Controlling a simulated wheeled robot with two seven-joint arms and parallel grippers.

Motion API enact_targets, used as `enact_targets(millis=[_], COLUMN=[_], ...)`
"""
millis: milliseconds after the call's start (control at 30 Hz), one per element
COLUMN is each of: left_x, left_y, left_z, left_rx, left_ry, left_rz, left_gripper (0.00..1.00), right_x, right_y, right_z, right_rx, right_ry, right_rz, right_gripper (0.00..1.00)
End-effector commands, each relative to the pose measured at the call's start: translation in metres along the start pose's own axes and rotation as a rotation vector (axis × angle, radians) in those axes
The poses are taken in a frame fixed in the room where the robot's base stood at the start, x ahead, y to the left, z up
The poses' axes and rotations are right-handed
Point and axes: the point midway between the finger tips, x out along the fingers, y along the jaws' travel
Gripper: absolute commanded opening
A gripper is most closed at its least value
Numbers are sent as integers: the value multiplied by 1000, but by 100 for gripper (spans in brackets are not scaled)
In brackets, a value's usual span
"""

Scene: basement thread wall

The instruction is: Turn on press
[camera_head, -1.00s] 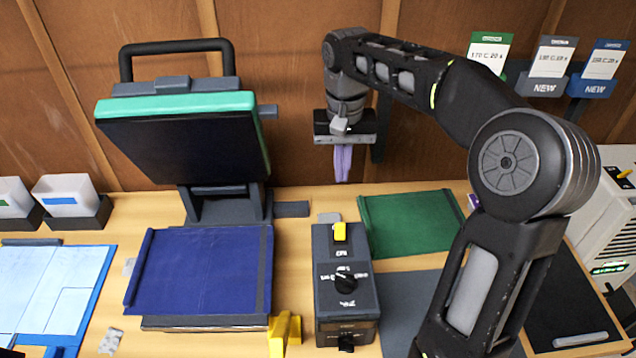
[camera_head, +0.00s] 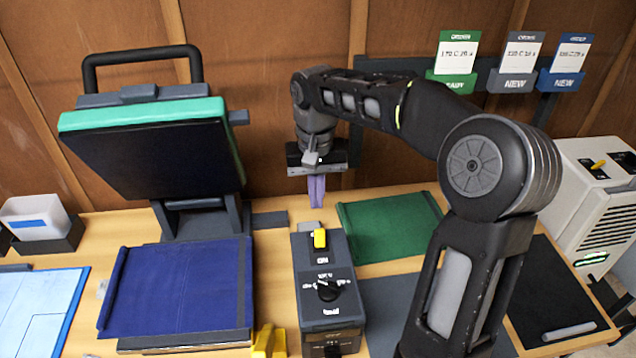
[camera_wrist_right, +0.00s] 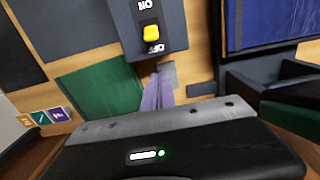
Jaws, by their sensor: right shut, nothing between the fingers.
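The press stands open on the left in the head view, its green-edged black upper plate (camera_head: 150,150) raised over a blue lower pad (camera_head: 180,285). To its right is a dark grey control box (camera_head: 330,275) with a yellow rocker switch (camera_head: 320,238) and a black knob (camera_head: 328,290). My right gripper (camera_head: 316,196) has its purple fingers together, empty, pointing down above and behind the switch. In the right wrist view the yellow switch (camera_wrist_right: 151,35) sits between ON and OFF labels, and my right fingers (camera_wrist_right: 158,96) are apart from it. My left gripper is out of view.
A green mat (camera_head: 390,225) lies right of the box. A yellow object (camera_head: 268,342) stands at its front left. A white machine (camera_head: 600,200) is at the far right, a white bin (camera_head: 36,218) at the left. Labelled card holders (camera_head: 515,80) hang on the back wall.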

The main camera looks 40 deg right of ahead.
Motion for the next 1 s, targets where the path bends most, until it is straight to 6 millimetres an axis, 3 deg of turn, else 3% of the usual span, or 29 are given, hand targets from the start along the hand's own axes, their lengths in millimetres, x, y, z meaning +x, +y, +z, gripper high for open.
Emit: enact_targets(millis=[167,333,500,1000], left_x=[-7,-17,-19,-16], left_y=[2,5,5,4], left_z=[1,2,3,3], left_rx=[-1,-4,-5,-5], left_ry=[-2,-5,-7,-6], left_rz=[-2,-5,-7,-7], left_gripper=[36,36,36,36], right_x=[35,24,22,23], right_y=[0,1,0,0], right_z=[2,25,36,38], right_rx=[-1,1,0,0], right_ry=[-5,1,1,10], right_rz=[0,1,0,0], right_gripper=[0,0,0,0])
